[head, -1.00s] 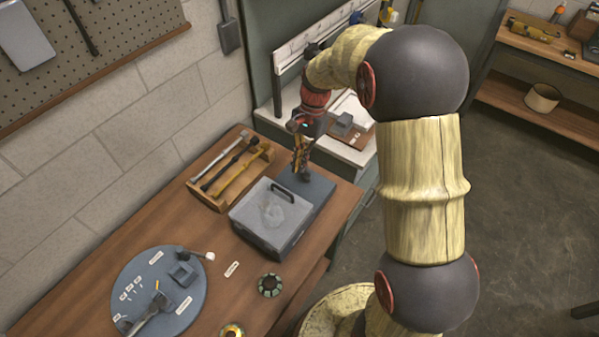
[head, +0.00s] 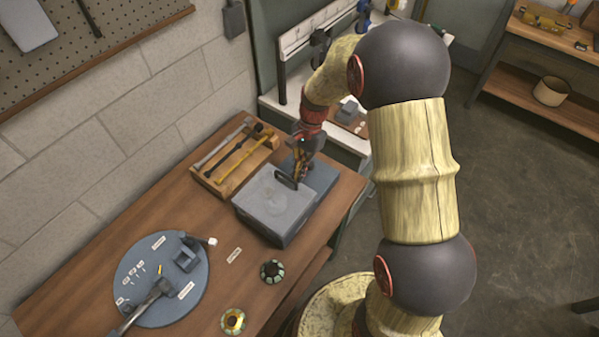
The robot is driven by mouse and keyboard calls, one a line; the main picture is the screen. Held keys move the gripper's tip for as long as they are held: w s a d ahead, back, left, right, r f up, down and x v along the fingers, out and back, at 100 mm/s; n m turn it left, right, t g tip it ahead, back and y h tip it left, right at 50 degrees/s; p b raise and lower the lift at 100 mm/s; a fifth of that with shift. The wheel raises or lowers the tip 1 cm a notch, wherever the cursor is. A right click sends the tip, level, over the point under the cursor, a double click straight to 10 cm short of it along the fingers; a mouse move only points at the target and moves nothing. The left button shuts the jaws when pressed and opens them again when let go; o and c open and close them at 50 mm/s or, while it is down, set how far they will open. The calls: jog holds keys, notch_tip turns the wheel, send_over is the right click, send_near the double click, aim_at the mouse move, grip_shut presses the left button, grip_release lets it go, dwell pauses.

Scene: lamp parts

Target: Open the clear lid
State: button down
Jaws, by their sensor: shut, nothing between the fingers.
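A grey box (head: 297,231) stands on the wooden workbench, with the clear lid (head: 283,207) lying over its top. A pale shape shows faintly through the lid. The lid's dark handle (head: 286,180) is at its far edge. My gripper (head: 299,180) points down at that edge, just right of the handle. It is shut and holds nothing. Its fingertips are small and partly blend with the dark handle, so I cannot tell whether they touch it.
A wooden tool tray (head: 233,157) stands left of the box. A blue-grey mat (head: 322,178) lies behind it. A round blue board (head: 150,262) with lamp parts is at the front left. Two small round pieces lie in front of the box.

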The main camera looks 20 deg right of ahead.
jog(key=shift+r, duration=0.1)
jog(key=shift+s+a+r+t+h+p, duration=0.15)
jog(key=shift+r+h+p, duration=0.1)
jog(key=shift+r, duration=0.15)
jog(key=shift+a+r+t+h+p, duration=0.15)
jog(key=shift+r+p, duration=0.1)
jog(key=shift+r, duration=0.15)
jog(key=r, duration=0.1)
jog(key=s+a+r+t+h+p, duration=0.1)
jog(key=a+r+h, duration=0.1)
jog(key=r, duration=0.1)
jog(key=shift+s+a+r+t, duration=0.1)
jog(key=shift+s+a+t, duration=0.15)
jog(key=shift+s+t, duration=0.05)
jog(key=s+a+r+t+h+b, duration=0.2)
jog(key=s+a+h+b, duration=0.2)
jog(key=a+b, duration=0.5)
jog(key=s+a+r+t+h+b, duration=0.3)
jog(key=s+a+h+b, duration=0.1)
jog(key=s+a+b, duration=0.5)
jog(key=shift+a+t+h, duration=0.3)
jog(key=shift+a+h, duration=0.1)
jog(key=shift+a, duration=0.05)
jog(key=shift+a, duration=0.1)
